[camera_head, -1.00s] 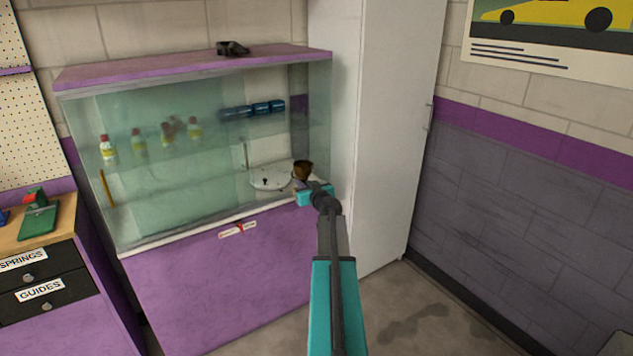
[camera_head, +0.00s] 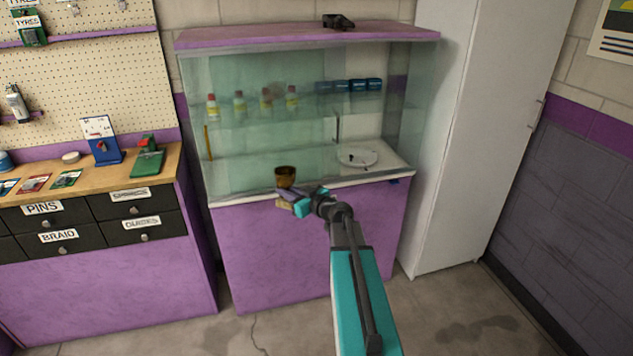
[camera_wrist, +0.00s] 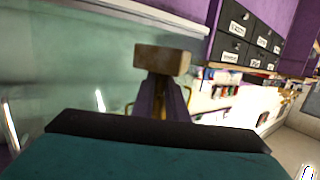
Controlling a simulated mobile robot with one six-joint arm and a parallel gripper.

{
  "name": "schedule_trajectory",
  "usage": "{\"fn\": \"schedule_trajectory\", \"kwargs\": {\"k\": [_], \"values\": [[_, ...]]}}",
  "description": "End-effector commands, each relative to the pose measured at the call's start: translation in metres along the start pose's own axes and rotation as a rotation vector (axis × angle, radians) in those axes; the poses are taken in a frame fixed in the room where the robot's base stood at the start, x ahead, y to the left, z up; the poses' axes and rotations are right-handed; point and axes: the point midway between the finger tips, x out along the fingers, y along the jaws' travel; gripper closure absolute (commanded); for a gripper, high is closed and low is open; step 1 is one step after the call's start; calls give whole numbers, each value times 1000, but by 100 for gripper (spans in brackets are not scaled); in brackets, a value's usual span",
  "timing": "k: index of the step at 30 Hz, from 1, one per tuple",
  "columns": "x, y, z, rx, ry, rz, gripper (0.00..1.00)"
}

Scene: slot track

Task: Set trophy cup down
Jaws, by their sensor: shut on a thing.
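The trophy cup (camera_head: 286,174) is a small brown-gold cup with a block-like base (camera_head: 285,204). In the head view it is upright, in front of the lower part of the glass display case (camera_head: 307,183). My gripper (camera_head: 290,193) is shut on it between bowl and base. In the wrist view the base (camera_wrist: 163,60) sticks out beyond my fingers (camera_wrist: 160,100), with gold handle curves beside them. The bowl is mostly hidden there. A white round plate (camera_head: 357,157) lies on the case floor at the right, with nothing large on it.
Several bottles (camera_head: 265,100) and dark blue cans (camera_head: 358,86) stand on the case's shelf. A tall white cabinet (camera_head: 475,130) stands at the right. A wooden workbench (camera_head: 125,169) with labelled drawers is at the left. Open floor (camera_head: 480,310) lies at the lower right.

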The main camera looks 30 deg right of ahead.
Motion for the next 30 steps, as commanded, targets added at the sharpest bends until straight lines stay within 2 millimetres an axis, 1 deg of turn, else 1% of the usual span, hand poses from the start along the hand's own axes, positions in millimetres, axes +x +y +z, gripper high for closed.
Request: {"fn": "schedule_trajectory", "kwargs": {"k": [1,2,3,5,6,8,9,11,12,14,15,18,21,24,27,30], "values": [[1,-24,-1,-7,2,-44,100],[2,-38,-1,-12,2,-69,100],[3,-55,-1,-18,3,-105,100],[4,-80,-1,-26,5,-159,100],[3,-98,0,-32,6,-196,100],[1,-123,-1,-41,7,-252,100],[-1,-140,-1,-48,9,-291,100],[-6,-165,-1,-57,11,-350,100],[-10,-182,-1,-63,12,-391,100],[-18,-206,-1,-72,14,-453,100],[-23,-222,-1,-79,15,-496,100],[-39,-256,0,-95,17,-595,100],[-53,-279,-1,-107,17,-674,100],[-62,-292,-1,-114,17,-723,100],[-67,-298,-1,-117,16,-749,100],[-69,-299,-1,-118,16,-757,100]]}}
